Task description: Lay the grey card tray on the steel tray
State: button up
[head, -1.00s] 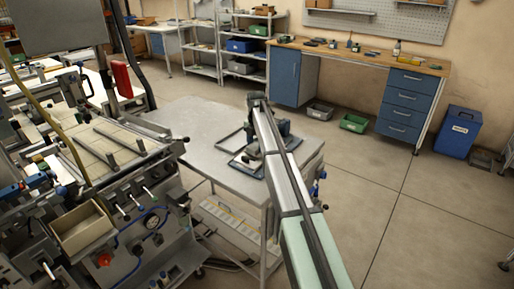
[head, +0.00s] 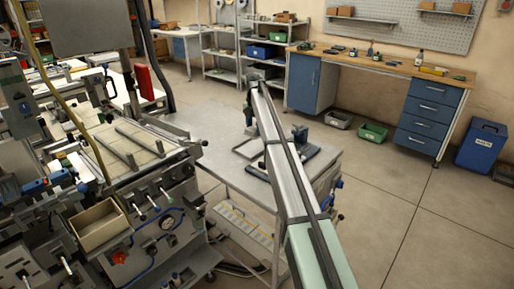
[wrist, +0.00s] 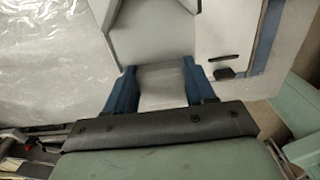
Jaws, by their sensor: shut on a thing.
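In the wrist view, my gripper (wrist: 160,86) has its two blue fingers on either side of a pale grey piece. This piece seems to be part of the grey card tray (wrist: 150,42), whose light grey panels rise beyond the fingers. How far it is from the surface below I cannot tell. In the head view my arm covers the gripper and most of what it holds. A flat metal-rimmed shape, perhaps the steel tray (head: 247,149), lies on the table just left of my arm; I cannot be sure of it.
The metal table (head: 205,125) has bare room at its left and back. A dark device on a base (head: 308,152) stands right of my arm. A machine (head: 140,190) with levers and an open bin (head: 100,228) crowds the left. Open floor lies to the right.

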aim_at(249, 151)
jog(key=shift+w+a+f, duration=0.25)
jog(key=shift+w+a, duration=0.8)
jog(key=shift+w, duration=0.1)
jog(key=shift+w+a+f, duration=0.1)
jog(key=shift+a+f, duration=0.1)
jog(key=shift+f, duration=4.95)
jog(key=o, duration=1.2)
jog(key=shift+c, duration=0.2)
notch_tip(249, 151, up, 12)
jog(key=shift+r, duration=0.2)
